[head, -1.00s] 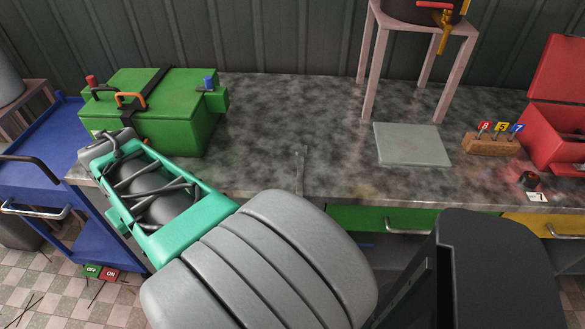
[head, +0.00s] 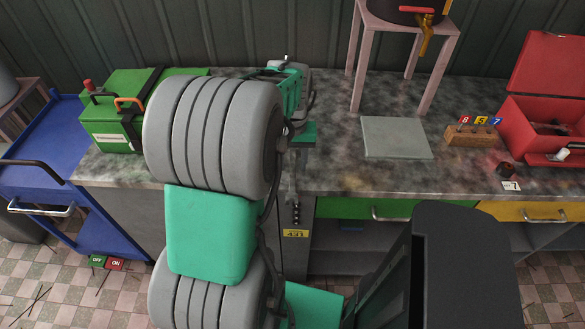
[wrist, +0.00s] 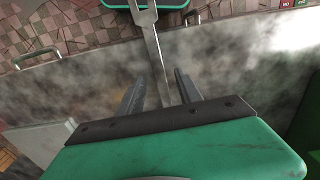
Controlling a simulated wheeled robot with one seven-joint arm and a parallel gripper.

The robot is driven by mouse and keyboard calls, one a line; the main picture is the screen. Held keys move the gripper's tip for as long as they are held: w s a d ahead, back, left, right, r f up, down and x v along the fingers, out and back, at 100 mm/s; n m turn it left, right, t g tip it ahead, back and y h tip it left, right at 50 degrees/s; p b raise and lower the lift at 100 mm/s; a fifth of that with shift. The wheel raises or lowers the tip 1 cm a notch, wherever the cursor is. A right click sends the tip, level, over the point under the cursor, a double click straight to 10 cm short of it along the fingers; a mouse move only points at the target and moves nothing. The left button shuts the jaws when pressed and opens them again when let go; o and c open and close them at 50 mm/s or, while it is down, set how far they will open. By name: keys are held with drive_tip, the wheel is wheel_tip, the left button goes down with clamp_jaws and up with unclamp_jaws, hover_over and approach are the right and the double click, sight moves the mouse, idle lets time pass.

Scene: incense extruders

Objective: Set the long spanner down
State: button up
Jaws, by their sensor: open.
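The long spanner (wrist: 155,48) is a grey metal bar with a forked end. In the wrist view it runs from the counter out past the front edge, its forked end over the floor side. My gripper (wrist: 160,72) is open, its two dark fingers apart on either side of the spanner's shaft. I cannot tell whether a finger touches it. In the head view the spanner (head: 292,178) shows as a thin grey strip near the counter's front edge, beside my arm. My arm hides the fingers there.
The mottled grey counter (head: 350,180) has free room right of my arm. A grey slab (head: 396,138), a wooden block with numbered tags (head: 472,136) and a red toolbox (head: 545,130) stand there. A pink stand (head: 436,75) is behind. A green box (head: 112,128) is left.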

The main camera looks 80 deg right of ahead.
drive_tip(key=shift+f, duration=0.5)
drive_tip(key=shift+c, duration=0.4)
clamp_jaws()
